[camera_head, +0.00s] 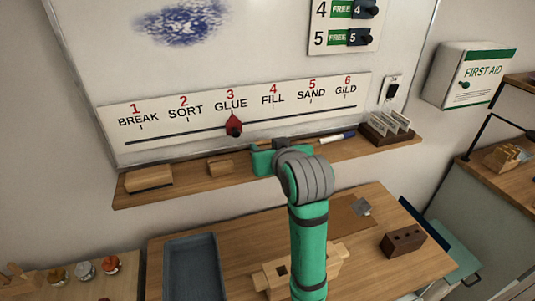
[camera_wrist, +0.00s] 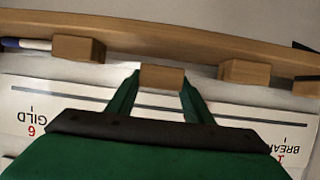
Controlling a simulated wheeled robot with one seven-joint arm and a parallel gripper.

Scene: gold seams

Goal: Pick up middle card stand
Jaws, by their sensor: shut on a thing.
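The middle card stand (camera_wrist: 162,77), a small plain wooden block, sits between the two green fingertips of my gripper (camera_wrist: 161,84) in the wrist view. My gripper is shut on it. In the head view my gripper (camera_head: 265,161) is at the wall shelf, and my wrist hides the held block. Similar blocks stand on either side, one at left (camera_wrist: 78,48) and one at right (camera_wrist: 244,71) in the wrist view. One block (camera_head: 220,167) also shows left of my gripper in the head view. I cannot tell whether the held block touches the shelf.
The wall shelf (camera_head: 193,183) also bears a wooden eraser-like block (camera_head: 150,178), a blue-capped marker (camera_head: 337,137) and a dark rack of white cards (camera_head: 388,128). The whiteboard strip (camera_head: 180,117) is close behind. A workbench (camera_head: 222,281) with a grey tray (camera_head: 190,268) lies below.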

